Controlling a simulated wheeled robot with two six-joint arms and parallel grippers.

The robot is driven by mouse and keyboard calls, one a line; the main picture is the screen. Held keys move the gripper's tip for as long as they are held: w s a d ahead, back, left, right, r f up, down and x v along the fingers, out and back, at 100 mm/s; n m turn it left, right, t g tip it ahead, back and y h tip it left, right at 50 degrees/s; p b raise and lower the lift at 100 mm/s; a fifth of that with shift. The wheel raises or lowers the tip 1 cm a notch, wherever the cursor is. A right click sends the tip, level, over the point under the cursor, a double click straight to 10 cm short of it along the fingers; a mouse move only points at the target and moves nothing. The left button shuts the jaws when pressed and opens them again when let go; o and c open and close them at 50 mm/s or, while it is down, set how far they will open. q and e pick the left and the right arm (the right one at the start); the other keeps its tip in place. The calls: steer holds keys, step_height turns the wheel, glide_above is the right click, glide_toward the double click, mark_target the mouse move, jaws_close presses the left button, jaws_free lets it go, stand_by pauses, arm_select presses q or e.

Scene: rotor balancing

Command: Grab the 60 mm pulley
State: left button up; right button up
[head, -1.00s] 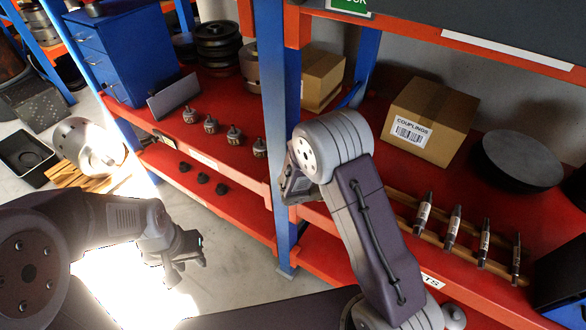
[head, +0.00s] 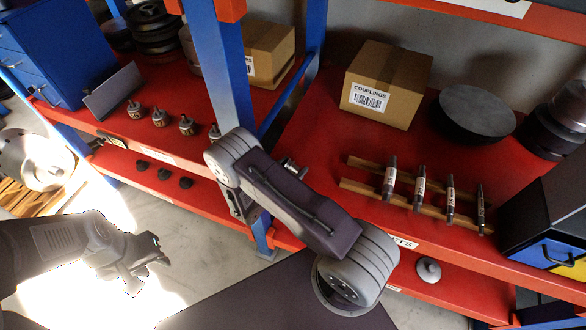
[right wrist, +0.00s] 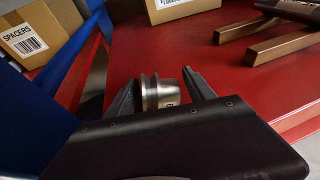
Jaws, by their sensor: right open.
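A small silver grooved part, which looks like the pulley (right wrist: 160,92), stands between the two dark fingers of my right gripper (right wrist: 160,95) in the right wrist view. The fingers are apart, one on each side of it, and I see a gap at the right finger. A dark mark shows on its face, too small to read. Its lower end is hidden by the gripper body. In the head view my right gripper (head: 288,168) is mostly hidden behind my forearm, just right of the blue post. My left gripper (head: 145,262) hangs at the lower left, away from the shelf.
The blue post (head: 222,70) stands close left of my right arm. A COUPLINGS box (head: 385,85), a dark disc (head: 475,113) and labelled shafts on wooden rails (head: 350,187) are to the right. Red shelf (head: 310,135) is bare around the right gripper.

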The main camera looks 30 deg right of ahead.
mark_target(298, 162)
steer(key=x, duration=0.4)
steer(key=shift+w+a+f, duration=0.1)
steer(key=shift+w+f, duration=0.05)
steer(key=shift+s+a, duration=0.1)
steer(key=shift+s, duration=0.1)
steer(key=c, duration=0.5)
jaws_close()
steer(key=shift+r, duration=0.45)
steer(key=r, duration=0.2)
steer(key=s+r, duration=0.1)
steer(key=r, duration=0.1)
steer(key=shift+d, duration=0.3)
steer(key=s+d+r, duration=0.4)
steer(key=s+r, duration=0.2)
steer(key=s, duration=0.3)
steer(key=shift+s+d+r+b, duration=0.2)
steer(key=shift+d+b, duration=0.1)
steer(key=shift+d, duration=0.1)
